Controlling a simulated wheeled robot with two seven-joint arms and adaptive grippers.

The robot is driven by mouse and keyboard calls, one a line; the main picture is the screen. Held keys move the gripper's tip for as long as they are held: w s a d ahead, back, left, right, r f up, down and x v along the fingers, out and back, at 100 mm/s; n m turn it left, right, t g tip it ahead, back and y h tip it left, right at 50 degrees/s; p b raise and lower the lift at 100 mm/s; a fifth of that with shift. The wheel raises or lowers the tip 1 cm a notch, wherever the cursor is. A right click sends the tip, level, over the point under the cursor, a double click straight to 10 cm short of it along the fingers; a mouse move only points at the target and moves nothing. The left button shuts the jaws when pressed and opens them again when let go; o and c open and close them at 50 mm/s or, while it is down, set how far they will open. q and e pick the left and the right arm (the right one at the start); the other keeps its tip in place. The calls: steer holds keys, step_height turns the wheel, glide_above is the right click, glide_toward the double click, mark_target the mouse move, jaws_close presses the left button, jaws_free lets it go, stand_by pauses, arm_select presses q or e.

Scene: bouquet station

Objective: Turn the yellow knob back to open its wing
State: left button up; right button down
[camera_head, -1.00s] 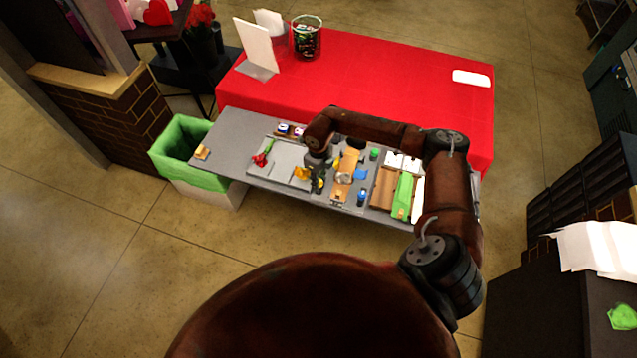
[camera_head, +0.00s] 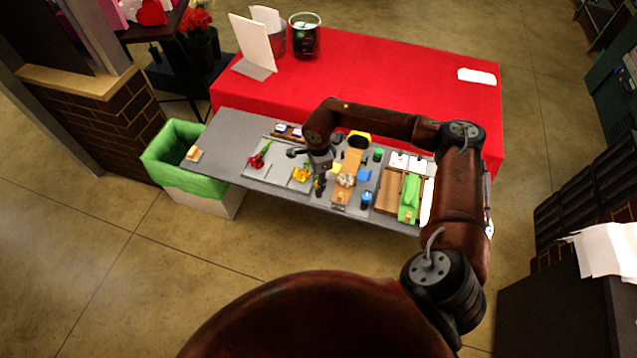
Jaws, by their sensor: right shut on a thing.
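My right gripper (camera_head: 319,187) points down at the left side of a wooden holder (camera_head: 342,192) on the grey bench. It is shut on the yellow knob, which the fingers hide almost entirely. A small yellow wing (camera_head: 336,168) shows on the holder's left side, and a blue wing (camera_head: 364,175) on its right side. A blue knob (camera_head: 366,199) stands at the holder's right. How far the yellow wing is turned is too small to tell. My left gripper is out of view.
A yellow flower (camera_head: 301,174) and a red flower (camera_head: 259,157) lie on a grey tray left of the gripper. A green-lined bin (camera_head: 185,160) stands at the bench's left end. A red-covered table (camera_head: 400,85) stands behind.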

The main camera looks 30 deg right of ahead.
steer(key=shift+w+d+n+b, duration=0.1)
steer(key=shift+n+b, duration=0.3)
steer(key=shift+n, duration=0.3)
steer(key=shift+r, duration=0.1)
steer(key=c, duration=2)
jaws_free()
steer(key=o, duration=0.3)
steer(key=shift+o, duration=0.2)
step_height(320, 180, up, 12)
